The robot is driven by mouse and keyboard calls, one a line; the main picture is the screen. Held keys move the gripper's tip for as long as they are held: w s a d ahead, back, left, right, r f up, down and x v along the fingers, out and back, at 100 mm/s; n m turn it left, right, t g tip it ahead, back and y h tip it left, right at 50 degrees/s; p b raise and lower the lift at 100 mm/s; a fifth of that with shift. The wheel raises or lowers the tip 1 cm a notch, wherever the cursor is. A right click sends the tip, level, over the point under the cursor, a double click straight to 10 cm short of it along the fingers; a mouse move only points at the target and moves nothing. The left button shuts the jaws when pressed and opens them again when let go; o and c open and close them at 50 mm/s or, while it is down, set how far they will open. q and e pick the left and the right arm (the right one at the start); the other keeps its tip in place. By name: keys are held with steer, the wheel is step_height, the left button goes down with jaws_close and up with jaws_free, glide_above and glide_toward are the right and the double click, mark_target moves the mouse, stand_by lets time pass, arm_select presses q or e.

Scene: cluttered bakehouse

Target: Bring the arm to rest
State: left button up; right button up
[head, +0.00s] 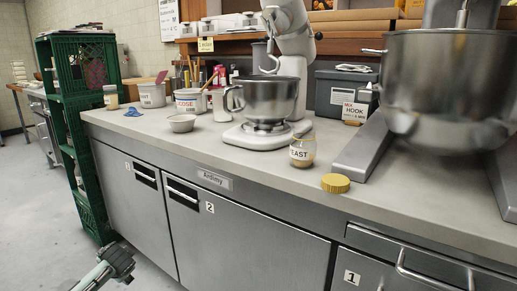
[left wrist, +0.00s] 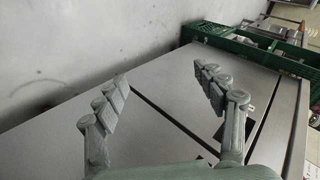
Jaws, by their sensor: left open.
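My left gripper (left wrist: 160,82) is open in the left wrist view, with its two grey-green fingers spread wide and nothing between them. The steel cabinet front (left wrist: 170,100) shows behind the fingers. In the head view, a grey-green part of my left arm shows at the bottom left, low in front of the cabinet doors (head: 235,225) and below the worktop (head: 225,147). The fingers cannot be made out clearly there. My right gripper is not in view.
Green crates (head: 88,205) stand stacked at the counter's left end. On the worktop are a stand mixer (head: 262,135), a small bowl (head: 181,123), a yeast jar (head: 302,152), a yellow lid (head: 335,183) and a large steel bowl (head: 440,80). Bare floor (head: 35,215) lies at the left.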

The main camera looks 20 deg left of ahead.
arm_select(q)
steer(key=s+d+f+h, duration=0.2)
steer(key=s+d+f, duration=0.3)
steer(key=d, duration=0.5)
steer(key=s+d+f+g+h, duration=0.1)
steer(key=s+d+f+h, duration=0.1)
steer(key=s+d+f, duration=0.3)
steer(key=s+d+f+h, duration=0.2)
steer(key=s+d+f, duration=0.3)
steer(key=s+d, duration=0.5)
steer(key=shift+d+g, duration=0.4)
steer(key=shift+d, duration=2.75)
steer(key=shift+f, duration=0.1)
